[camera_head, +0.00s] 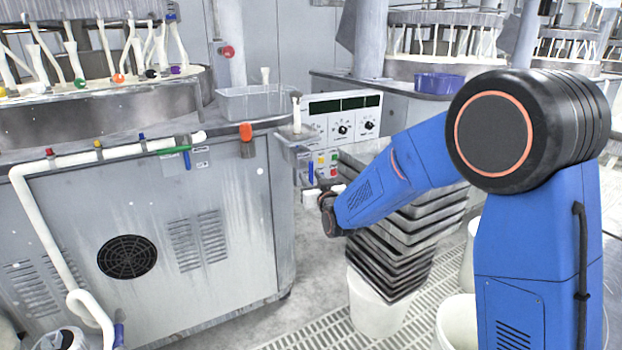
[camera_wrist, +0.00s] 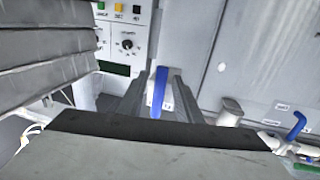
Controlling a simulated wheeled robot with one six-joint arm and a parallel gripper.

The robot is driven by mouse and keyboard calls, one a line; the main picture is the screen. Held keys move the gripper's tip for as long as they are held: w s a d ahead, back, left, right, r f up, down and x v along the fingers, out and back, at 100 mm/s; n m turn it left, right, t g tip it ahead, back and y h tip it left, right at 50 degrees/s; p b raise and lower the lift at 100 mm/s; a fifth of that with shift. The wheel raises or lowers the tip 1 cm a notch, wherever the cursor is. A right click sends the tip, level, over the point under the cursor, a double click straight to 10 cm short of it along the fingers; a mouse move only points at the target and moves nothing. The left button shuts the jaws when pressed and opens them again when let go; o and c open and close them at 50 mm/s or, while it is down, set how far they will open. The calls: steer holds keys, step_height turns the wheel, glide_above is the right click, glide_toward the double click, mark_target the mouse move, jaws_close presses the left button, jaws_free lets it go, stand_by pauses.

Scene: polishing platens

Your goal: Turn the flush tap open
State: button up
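A blue upright lever (camera_head: 311,172) hangs below the control panel, just left of my gripper. A blue lever (camera_wrist: 158,90) also shows between the finger ends in the wrist view. A second blue handle (camera_head: 187,159) is at the right end of the white pipe on the cabinet, beside a green strip; it also shows at the right of the wrist view (camera_wrist: 296,125). I cannot tell for sure which one is the flush tap. My gripper (camera_wrist: 158,80) looks open, its two grey fingers apart on either side of the first lever; contact is not clear. Its tips are unclear in the head view (camera_head: 326,200).
The grey cabinet (camera_head: 235,235) stands to the left. A stack of grey trays (camera_head: 410,235) stands under my arm, close to it; it fills the left of the wrist view (camera_wrist: 45,60). The control panel (camera_head: 342,122) is behind the lever. White buckets (camera_head: 375,310) stand on the floor grating.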

steer(key=shift+w, duration=0.15)
steer(key=shift+c, duration=0.4)
jaws_close()
steer(key=shift+a+m, duration=0.15)
steer(key=shift+m, duration=0.15)
steer(key=shift+s+a+r+m+g+y, duration=0.35)
steer(key=shift+a+r+m+g, duration=0.3)
steer(key=shift+m, duration=1.9)
steer(key=shift+s+a+r+m+g+y, duration=0.25)
steer(key=shift+s+a+r+m+g, duration=0.35)
steer(key=shift+m, duration=1.9)
steer(key=shift+s+a+r+m+g+y, duration=0.3)
steer(key=shift+r+m+g, duration=0.4)
steer(key=shift+m, duration=1.85)
steer(key=shift+r, duration=0.15)
